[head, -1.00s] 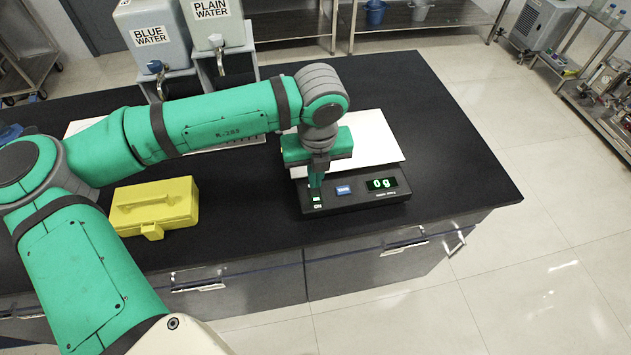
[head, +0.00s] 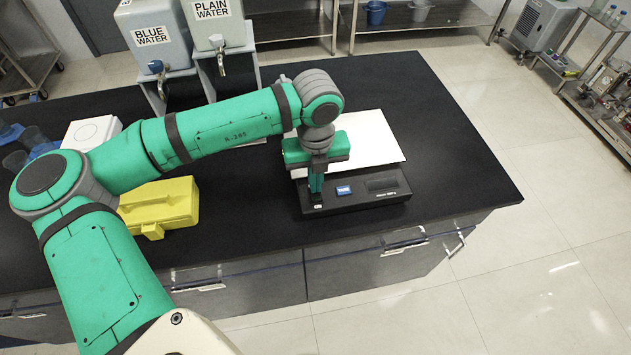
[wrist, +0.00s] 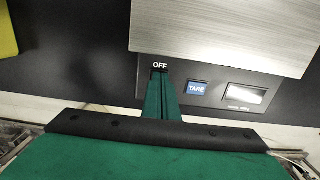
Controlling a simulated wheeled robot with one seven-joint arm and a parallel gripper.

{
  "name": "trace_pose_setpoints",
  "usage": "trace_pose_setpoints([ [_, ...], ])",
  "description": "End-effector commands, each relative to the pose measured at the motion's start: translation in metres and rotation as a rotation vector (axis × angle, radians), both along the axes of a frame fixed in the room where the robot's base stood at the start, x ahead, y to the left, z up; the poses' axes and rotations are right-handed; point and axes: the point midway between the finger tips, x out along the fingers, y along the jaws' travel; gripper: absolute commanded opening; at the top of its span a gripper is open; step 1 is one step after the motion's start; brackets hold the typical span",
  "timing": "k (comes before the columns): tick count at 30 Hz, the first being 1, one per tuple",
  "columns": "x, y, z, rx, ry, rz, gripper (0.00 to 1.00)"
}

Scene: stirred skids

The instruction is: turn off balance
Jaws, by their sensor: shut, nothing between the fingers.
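The balance (head: 388,197) stands near the front edge of the black bench, with a pale flat pan (head: 372,140) on top. Its display (head: 383,184) is dark in the head view. In the wrist view the display (wrist: 245,95) shows no digits, only a bright patch. The blue TARE button (wrist: 197,88) sits between the display and my gripper. The label OFF (wrist: 160,65) shows just beyond my fingertips. My gripper (head: 316,196) is shut and empty, pointing down at the switch at the balance's left end. The fingertips (wrist: 160,78) cover the switch; I cannot tell whether they touch it.
A yellow case (head: 160,205) lies on the bench left of the balance. The blue water (head: 152,35) and plain water (head: 213,22) dispensers stand at the back. A white device (head: 92,132) sits at the left. The bench right of the balance is clear.

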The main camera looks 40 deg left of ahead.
Motion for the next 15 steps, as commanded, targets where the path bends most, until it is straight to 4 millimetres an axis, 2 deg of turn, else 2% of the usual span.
trace_pose_setpoints([
  [1,-0.0005,-0.0012,-0.0070,-0.002,0.004,-0.001,0.00],
  [15,-0.0073,-0.0105,-0.0077,-0.008,0.007,-0.002,0.00],
])
